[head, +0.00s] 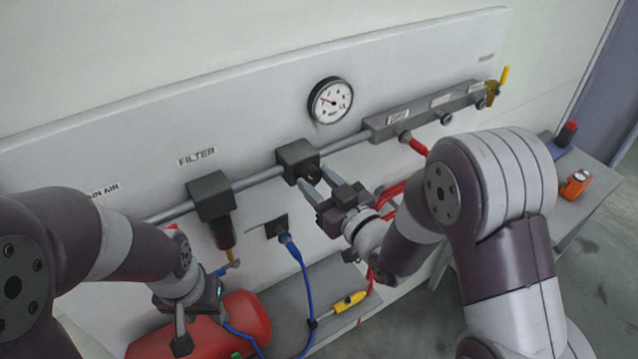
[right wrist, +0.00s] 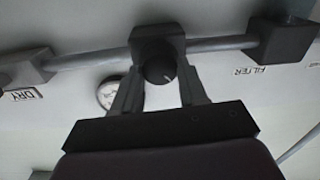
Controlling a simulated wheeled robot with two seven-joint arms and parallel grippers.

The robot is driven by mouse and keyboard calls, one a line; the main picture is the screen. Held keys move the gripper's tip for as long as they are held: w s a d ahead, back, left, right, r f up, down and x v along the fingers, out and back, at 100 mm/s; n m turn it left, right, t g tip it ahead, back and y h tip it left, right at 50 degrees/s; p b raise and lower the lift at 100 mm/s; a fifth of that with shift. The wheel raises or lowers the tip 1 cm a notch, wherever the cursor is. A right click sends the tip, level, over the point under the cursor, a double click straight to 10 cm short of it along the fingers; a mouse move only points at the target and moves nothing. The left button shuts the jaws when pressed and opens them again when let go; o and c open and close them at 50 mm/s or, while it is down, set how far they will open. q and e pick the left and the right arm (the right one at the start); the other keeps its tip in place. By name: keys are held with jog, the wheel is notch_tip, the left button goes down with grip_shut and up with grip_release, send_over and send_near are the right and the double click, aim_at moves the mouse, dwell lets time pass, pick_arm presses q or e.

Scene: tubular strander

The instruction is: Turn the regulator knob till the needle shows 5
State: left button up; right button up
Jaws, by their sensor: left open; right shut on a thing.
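The regulator is a dark block (head: 296,157) on the grey pipe, below the round white gauge (head: 330,101). My left gripper (head: 201,328) is open and empty at lower left, in front of the red tank (head: 243,318).
The filter (head: 211,197) hangs on the pipe to the left. A grey manifold (head: 425,110) with a red hose is at right. A blue cable (head: 299,262) hangs below the regulator. A yellow tool (head: 349,302) lies on the grey bench. An orange device (head: 575,184) is at far right.

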jog(key=m+b, duration=0.2)
jog(key=shift+f+m, duration=0.15)
jog(key=shift+m, duration=0.25)
jog(key=m+b, duration=0.1)
jog(key=m, duration=0.1)
jog(key=shift+m+b, duration=0.3)
jog(key=shift+b, duration=0.05)
jog(key=m+b, duration=0.2)
jog(key=m, duration=0.3)
jog(key=shift+d+t, duration=0.1)
jog(key=shift+t, duration=0.2)
jog(key=shift+m, duration=0.3)
jog(key=o, duration=1.1)
jog(key=shift+c, duration=0.2)
